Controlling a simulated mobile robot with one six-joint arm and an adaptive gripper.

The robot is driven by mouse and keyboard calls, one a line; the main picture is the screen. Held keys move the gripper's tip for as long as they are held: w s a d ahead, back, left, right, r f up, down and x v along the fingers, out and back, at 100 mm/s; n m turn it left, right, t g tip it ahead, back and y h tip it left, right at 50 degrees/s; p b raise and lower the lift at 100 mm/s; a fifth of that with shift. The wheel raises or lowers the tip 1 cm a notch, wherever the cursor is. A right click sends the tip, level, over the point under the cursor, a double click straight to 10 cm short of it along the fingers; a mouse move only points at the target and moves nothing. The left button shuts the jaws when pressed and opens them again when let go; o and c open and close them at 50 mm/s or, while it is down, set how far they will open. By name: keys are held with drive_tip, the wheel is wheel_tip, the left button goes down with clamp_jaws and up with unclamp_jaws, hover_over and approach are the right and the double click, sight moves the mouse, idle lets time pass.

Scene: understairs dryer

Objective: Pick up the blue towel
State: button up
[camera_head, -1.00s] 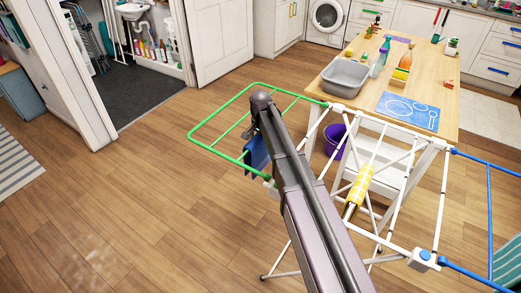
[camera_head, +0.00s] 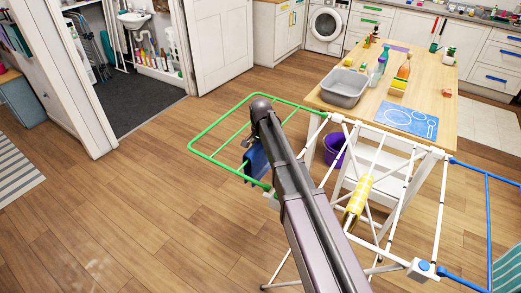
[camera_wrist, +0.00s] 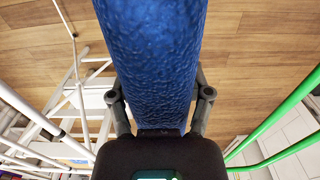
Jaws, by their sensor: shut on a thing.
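The blue towel (camera_head: 257,163) hangs at the green wing (camera_head: 207,156) of the drying rack, partly hidden behind my arm in the head view. In the wrist view the towel (camera_wrist: 158,50) is a thick, textured blue band running between my two fingers. My gripper (camera_wrist: 160,98) is shut on it, one finger at each side. In the head view most of my gripper (camera_head: 247,143) is hidden by the arm. I cannot tell whether the towel still touches the green rail.
A wooden table (camera_head: 375,68) with a grey basin (camera_head: 343,87) stands behind, with a purple bucket (camera_head: 335,147) beneath. The floor (camera_head: 130,210) on the left is clear.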

wheel_tip(320, 180, up, 17)
drive_tip(key=p, duration=1.6)
drive_tip(key=shift+f, duration=0.15)
drive_tip(key=shift+r+p, duration=0.55)
drive_tip(key=shift+p, duration=0.1)
drive_tip(key=shift+r, duration=0.1)
idle(0.5)
drive_tip(key=shift+r+p, duration=0.9)
drive_tip(key=shift+p, duration=0.1)
drive_tip(key=shift+s+f, duration=0.1)
